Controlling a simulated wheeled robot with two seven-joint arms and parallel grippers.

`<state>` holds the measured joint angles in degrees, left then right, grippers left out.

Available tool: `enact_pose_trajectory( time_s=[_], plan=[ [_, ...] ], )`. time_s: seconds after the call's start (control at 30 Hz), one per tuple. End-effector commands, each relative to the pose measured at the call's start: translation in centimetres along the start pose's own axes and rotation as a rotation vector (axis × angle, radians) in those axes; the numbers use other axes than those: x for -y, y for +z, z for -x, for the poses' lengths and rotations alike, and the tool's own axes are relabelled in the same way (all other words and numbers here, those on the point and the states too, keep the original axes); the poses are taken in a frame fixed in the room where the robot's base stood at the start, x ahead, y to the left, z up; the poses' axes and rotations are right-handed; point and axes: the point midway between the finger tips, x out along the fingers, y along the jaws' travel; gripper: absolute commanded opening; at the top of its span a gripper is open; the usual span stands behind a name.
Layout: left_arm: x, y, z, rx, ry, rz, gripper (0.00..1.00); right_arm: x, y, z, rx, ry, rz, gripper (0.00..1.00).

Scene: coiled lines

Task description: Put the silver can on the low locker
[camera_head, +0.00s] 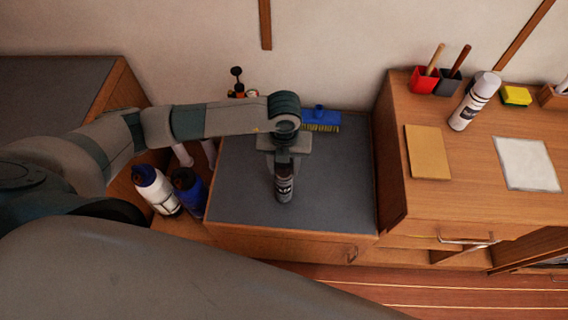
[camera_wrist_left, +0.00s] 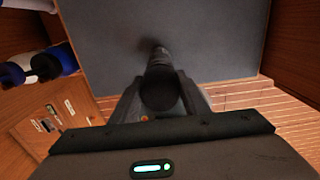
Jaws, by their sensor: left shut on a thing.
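The silver can (camera_head: 284,190), grey with a dark label, is upright between the fingers of my left gripper (camera_head: 285,172). The gripper is shut on it and points down over the low locker (camera_head: 335,200), which has a dark grey top and wooden sides. In the left wrist view the dark round end of the can (camera_wrist_left: 160,90) shows between the fingertips (camera_wrist_left: 160,98), with the grey top (camera_wrist_left: 220,40) beyond. I cannot tell whether the can's base touches the top. My right gripper is out of view.
A blue brush (camera_head: 321,119) with yellow bristles lies at the back of the locker top. White and blue bottles (camera_head: 156,190) stand to its left. A higher wooden cabinet (camera_head: 470,195) on the right carries a white can (camera_head: 474,101) and cups. The locker top's right side is clear.

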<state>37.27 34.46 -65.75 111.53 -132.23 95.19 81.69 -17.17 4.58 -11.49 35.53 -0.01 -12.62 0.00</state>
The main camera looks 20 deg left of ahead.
Motion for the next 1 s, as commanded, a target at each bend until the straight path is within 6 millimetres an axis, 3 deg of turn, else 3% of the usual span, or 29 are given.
enact_pose_trajectory(
  time_s=[0.2,0.23,0.3,0.77,1.0],
  plan=[
    [0.0,0.0,-0.3,0.001,-0.001,0.000,0.00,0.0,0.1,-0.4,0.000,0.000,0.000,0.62],
    [0.0,0.0,-0.2,0.000,0.000,0.000,0.46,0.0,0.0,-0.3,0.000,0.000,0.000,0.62],
    [0.0,0.0,-0.2,0.000,0.000,0.000,0.60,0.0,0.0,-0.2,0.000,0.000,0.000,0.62],
    [0.0,0.1,0.2,0.001,-0.001,0.000,0.60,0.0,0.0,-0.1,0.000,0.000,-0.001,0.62],
    [0.1,0.1,2.9,0.004,-0.003,-0.001,0.60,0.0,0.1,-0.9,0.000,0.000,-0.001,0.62]
  ],
)
